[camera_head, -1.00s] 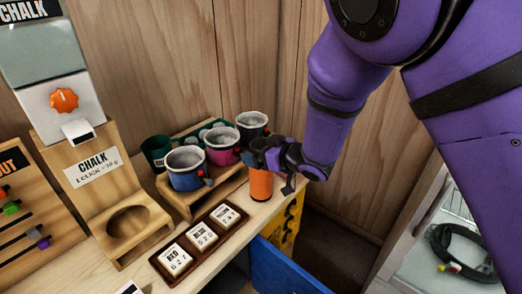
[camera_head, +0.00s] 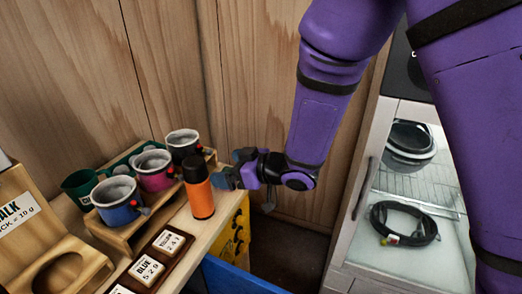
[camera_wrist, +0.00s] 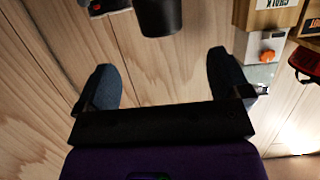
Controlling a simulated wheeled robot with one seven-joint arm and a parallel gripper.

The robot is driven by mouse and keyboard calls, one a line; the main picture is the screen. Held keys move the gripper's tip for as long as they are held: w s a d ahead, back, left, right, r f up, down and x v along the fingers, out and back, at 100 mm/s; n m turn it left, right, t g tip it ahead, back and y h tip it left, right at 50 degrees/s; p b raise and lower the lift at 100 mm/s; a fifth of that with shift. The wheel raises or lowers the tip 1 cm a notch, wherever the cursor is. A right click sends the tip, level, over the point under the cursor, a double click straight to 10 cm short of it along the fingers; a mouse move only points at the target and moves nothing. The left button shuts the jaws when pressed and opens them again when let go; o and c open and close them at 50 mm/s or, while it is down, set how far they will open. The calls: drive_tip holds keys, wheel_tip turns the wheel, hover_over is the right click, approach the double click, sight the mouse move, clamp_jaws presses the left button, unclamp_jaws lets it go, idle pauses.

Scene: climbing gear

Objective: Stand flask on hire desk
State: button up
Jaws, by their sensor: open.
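An orange flask with a black cap (camera_head: 200,192) stands upright on the wooden desk (camera_head: 184,222), close to its right edge. My gripper (camera_head: 222,178) is just right of the flask in the head view, with its fingers pointing left toward it. In the wrist view the fingers (camera_wrist: 164,82) are spread with nothing between them. The flask's dark cap (camera_wrist: 158,14) shows beyond the fingertips at the top of that view, apart from them.
Blue (camera_head: 118,202), pink (camera_head: 153,170) and black (camera_head: 184,145) chalk pots sit on a wooden stepped rack left of the flask. A tray of numbered blocks (camera_head: 148,268) lies in front. An open cabinet (camera_head: 400,180) with a coiled black cable stands at right.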

drive_tip(key=w+d+r+m+t+h, duration=0.5)
drive_tip(key=d+r, duration=0.4)
drive_tip(key=d, duration=0.4)
drive_tip(key=s+d+r+m+h, duration=0.1)
drive_tip(key=d+r+m+h, duration=0.15)
drive_tip(key=d, duration=0.45)
drive_tip(key=s+d+r+m+h, duration=0.1)
drive_tip(key=s+d+r+h, duration=0.1)
drive_tip(key=d+r, duration=0.3)
drive_tip(key=s+d+r+m+g+h, duration=0.2)
drive_tip(key=s+d, duration=0.4)
drive_tip(key=s, duration=0.5)
drive_tip(key=s+d+r+m+g+h, duration=0.1)
drive_tip(key=s+d+m+g+h, duration=0.1)
drive_tip(key=s+d, duration=0.5)
drive_tip(key=s+g, duration=0.1)
drive_tip(key=s, duration=0.4)
drive_tip(key=shift+d+r+m+g, duration=0.25)
drive_tip(key=shift+r+m+g, duration=0.1)
drive_tip(key=shift+g, duration=0.05)
